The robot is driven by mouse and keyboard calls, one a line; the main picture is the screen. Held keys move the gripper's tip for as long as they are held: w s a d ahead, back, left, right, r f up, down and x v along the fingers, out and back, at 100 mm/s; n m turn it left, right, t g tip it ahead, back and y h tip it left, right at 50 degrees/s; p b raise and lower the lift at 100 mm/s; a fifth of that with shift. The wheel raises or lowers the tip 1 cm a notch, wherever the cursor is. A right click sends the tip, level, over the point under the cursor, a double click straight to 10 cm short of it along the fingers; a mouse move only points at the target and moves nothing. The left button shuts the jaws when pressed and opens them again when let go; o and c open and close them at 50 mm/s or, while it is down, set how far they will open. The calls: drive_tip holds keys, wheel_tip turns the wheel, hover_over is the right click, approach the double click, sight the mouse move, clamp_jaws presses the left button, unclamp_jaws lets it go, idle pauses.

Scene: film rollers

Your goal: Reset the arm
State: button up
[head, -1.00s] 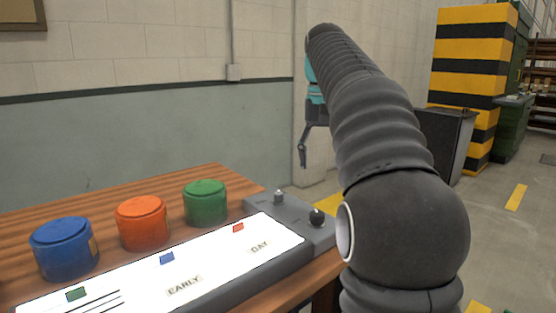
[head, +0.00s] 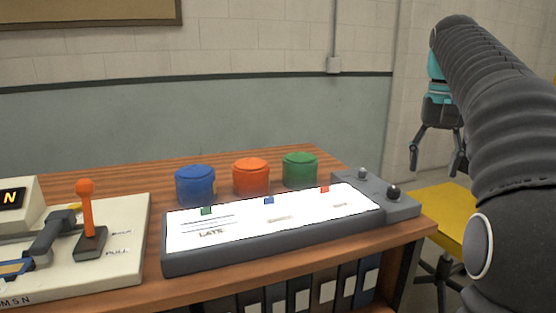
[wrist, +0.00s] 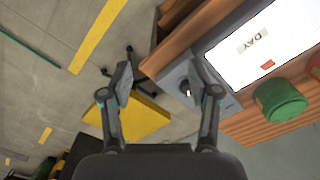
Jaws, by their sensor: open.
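My gripper (head: 434,172) hangs at the right in the head view, to the right of the desk's end and above a yellow seat. Its fingers are spread and nothing is between them. My arm, in dark ribbed sleeving, rises at the right edge of that view. In the wrist view my gripper (wrist: 162,90) is open and empty. Its fingers show over the yellow seat and the end of the grey light panel, apart from both as far as I can see.
The wooden desk (head: 130,178) holds a lit panel (head: 280,235) with knobs, and blue (head: 195,186), orange (head: 251,178) and green (head: 300,170) canisters. A lever box (head: 120,215) stands left. The yellow seat (head: 447,215) is beside the desk's right end. Open floor (wrist: 60,30) lies beyond.

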wheel_tip(320, 180, down, 12)
drive_tip(key=a+n+t, duration=0.1)
drive_tip(key=a+t, duration=0.1)
drive_tip(key=s+a+f+n+t, duration=0.1)
drive_tip(key=s+a+f+n, duration=0.1)
drive_tip(key=s+a+f, duration=0.4)
drive_tip(key=s+a+f+n+t, duration=0.1)
drive_tip(key=s+a+f, duration=0.4)
drive_tip(key=s, duration=1)
drive_tip(key=shift+s+a+f+n+t, duration=0.15)
drive_tip(key=shift+a+f+n+t, duration=0.25)
drive_tip(key=shift+a+t, duration=0.35)
